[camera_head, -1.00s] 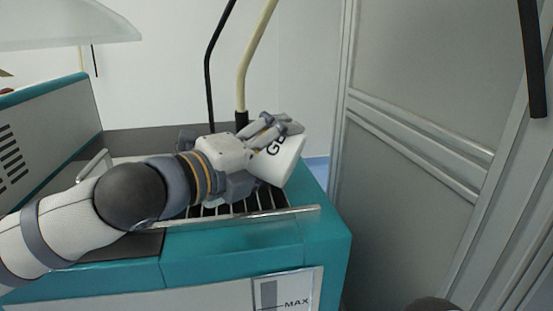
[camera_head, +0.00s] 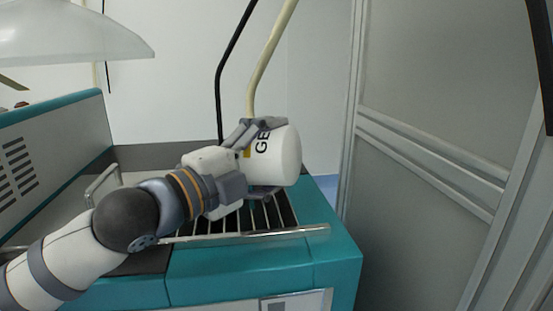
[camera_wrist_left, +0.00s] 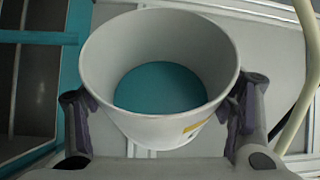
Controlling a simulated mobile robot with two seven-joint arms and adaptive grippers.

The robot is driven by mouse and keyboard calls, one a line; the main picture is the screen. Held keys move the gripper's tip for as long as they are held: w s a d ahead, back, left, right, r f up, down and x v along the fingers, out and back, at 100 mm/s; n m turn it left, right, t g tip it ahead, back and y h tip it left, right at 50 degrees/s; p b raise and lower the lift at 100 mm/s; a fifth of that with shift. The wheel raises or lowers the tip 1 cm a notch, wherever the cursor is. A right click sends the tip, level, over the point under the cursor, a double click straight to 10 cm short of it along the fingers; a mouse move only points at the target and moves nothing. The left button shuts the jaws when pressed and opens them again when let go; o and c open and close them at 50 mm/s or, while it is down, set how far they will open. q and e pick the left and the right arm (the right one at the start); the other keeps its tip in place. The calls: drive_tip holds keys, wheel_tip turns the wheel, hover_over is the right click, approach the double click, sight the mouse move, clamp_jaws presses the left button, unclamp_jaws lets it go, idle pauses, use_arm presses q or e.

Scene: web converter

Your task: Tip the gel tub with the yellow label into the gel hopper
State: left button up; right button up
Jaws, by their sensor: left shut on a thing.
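The white gel tub (camera_head: 284,160) has black lettering starting "GE" and a bit of yellow label (camera_head: 247,153). My left gripper (camera_head: 255,158) is shut on its sides and holds it above the barred opening. The tub lies tilted roughly on its side, its closed end to the right and its lettering turned sideways. In the left wrist view its open mouth (camera_wrist_left: 225,60) faces the camera, with a teal disc of what looks like gel (camera_wrist_left: 160,88) deep inside. The gel hopper appears to be the barred opening (camera_head: 262,218) in the teal machine top. My right gripper is out of view.
A metal rail (camera_head: 290,232) runs along the front of the barred opening. A black hose (camera_head: 218,85) and a cream hose (camera_head: 262,65) rise behind the tub. A teal-edged panel (camera_head: 45,160) stands left, a grey door (camera_head: 440,110) right.

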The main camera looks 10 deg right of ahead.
use_arm(q)
drive_tip(key=shift+w+a+r+n+t+h, duration=0.2)
drive_tip(key=shift+a+r+n+t, duration=0.1)
drive_tip(key=shift+n, duration=0.5)
drive_tip(key=shift+w+a+r+n+t+h, duration=0.15)
drive_tip(key=shift+a+n+t, duration=0.15)
drive_tip(key=shift+n, duration=0.5)
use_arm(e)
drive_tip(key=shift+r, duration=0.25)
use_arm(q)
drive_tip(key=shift+p, duration=0.35)
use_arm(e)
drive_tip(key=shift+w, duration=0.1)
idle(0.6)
